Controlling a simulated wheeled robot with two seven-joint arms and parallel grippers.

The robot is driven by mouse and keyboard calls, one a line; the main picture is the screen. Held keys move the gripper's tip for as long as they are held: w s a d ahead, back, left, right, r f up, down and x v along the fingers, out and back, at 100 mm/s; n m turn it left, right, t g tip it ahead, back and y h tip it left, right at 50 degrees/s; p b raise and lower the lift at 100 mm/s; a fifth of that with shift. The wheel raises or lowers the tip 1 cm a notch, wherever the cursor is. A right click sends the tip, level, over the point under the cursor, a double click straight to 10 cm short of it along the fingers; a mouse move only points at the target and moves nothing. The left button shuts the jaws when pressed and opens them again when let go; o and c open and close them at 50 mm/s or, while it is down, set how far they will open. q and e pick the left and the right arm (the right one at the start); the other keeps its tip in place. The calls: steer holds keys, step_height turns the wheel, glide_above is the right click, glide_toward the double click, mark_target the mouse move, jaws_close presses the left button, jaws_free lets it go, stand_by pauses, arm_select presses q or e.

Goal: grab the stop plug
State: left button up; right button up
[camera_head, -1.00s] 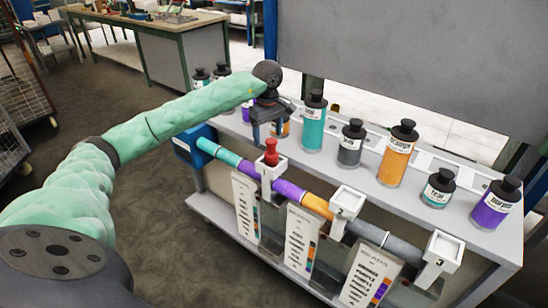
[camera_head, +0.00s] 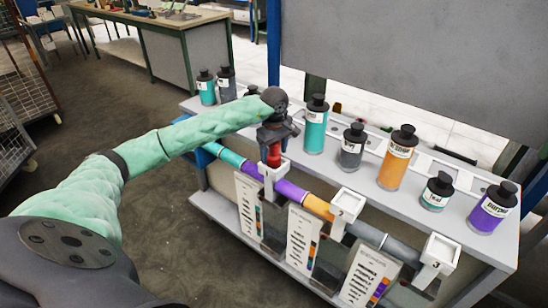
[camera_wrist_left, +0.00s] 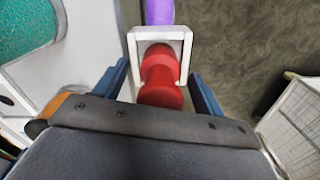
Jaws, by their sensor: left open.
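The stop plug (camera_head: 273,158) is red and stands upright in the first white square holder (camera_head: 275,171) on the coloured pipe. In the left wrist view the red stop plug (camera_wrist_left: 161,77) sits in the white holder frame (camera_wrist_left: 137,47). My left gripper (camera_head: 272,148) is directly above the plug, with its fingers down around the plug's top. In the left wrist view the two blue fingers of my left gripper (camera_wrist_left: 162,86) stand apart on either side of the plug, with gaps visible. My right gripper is not in view.
The pipe (camera_head: 290,190) runs along the bench front through two more white holders (camera_head: 347,203). Bottles stand on the bench behind, including a teal one (camera_head: 315,125) and an orange one (camera_head: 397,158). Printed cards (camera_head: 300,236) hang below the pipe.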

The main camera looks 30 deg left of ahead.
arm_select(q)
steer(key=shift+f, duration=0.15)
steer(key=shift+c, duration=0.2)
steer(key=c, duration=1.1)
steer(key=shift+c, duration=1.4)
